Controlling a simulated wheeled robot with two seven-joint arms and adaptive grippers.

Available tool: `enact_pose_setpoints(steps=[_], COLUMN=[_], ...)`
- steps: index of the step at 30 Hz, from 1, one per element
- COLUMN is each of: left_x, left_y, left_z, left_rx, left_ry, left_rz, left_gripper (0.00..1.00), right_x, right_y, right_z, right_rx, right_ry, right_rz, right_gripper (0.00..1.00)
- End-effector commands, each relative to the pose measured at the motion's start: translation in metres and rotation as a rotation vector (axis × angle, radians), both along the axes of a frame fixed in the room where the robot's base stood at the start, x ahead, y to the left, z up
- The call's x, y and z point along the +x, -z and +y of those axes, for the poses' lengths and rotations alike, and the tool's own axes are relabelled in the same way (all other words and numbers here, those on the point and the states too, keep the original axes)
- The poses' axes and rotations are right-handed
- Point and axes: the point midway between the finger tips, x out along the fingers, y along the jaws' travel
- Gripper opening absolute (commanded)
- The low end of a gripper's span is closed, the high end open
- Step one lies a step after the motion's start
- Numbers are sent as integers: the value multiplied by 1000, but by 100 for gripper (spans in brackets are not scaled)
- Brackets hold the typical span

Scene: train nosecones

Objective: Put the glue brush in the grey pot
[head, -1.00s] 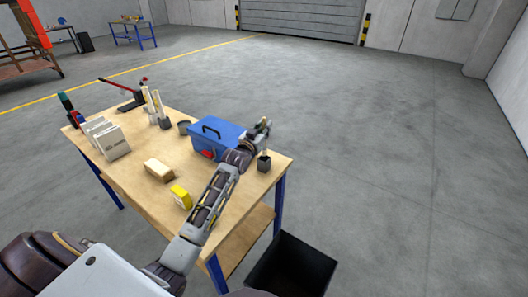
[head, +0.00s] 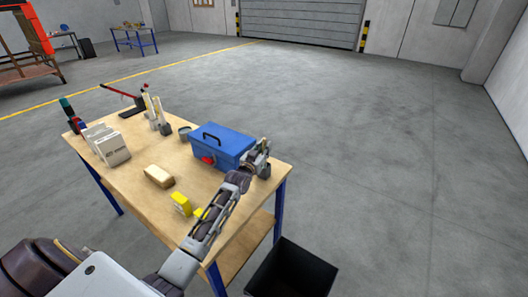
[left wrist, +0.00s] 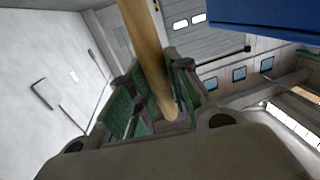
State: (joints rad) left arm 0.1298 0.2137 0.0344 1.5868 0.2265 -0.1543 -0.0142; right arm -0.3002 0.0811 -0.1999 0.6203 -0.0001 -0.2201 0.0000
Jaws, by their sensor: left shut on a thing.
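My left gripper (head: 259,152) is shut on the glue brush at the right end of the workbench, just right of the blue toolbox. In the left wrist view the brush's wooden handle (left wrist: 150,60) lies between the green finger pads. The brush's bristle end is out of that view. A small dark grey block-like thing (head: 264,171) is directly below the gripper on the bench. I cannot tell whether it is a holder or the brush's own head. The round grey pot (head: 185,133) stands upright behind the toolbox's left end. My right gripper is not in view.
The blue toolbox (head: 228,145) stands between the left gripper and the grey pot, and also shows in the left wrist view (left wrist: 270,18). A tan block (head: 158,176), a yellow item (head: 181,203) and white boxes (head: 110,145) lie on the bench. A black bin (head: 290,272) stands on the floor.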

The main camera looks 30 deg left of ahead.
Motion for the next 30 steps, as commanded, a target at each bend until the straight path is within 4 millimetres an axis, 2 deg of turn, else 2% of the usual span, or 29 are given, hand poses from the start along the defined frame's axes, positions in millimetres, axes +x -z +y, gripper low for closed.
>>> enact_pose_setpoints(steps=[5,19,20,24,30], left_x=[0,0,0,0,0], left_y=[15,19,19,19,18], left_z=[0,0,0,0,0], left_rx=[0,1,1,1,1], left_ry=[0,0,0,0,0], left_rz=[0,-1,-1,-1,-1], left_gripper=[0,0,22,40,41], right_x=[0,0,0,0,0], right_y=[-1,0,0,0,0], right_z=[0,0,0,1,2], right_rx=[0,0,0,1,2], right_ry=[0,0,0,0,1], right_rz=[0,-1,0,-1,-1], right_gripper=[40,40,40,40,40])
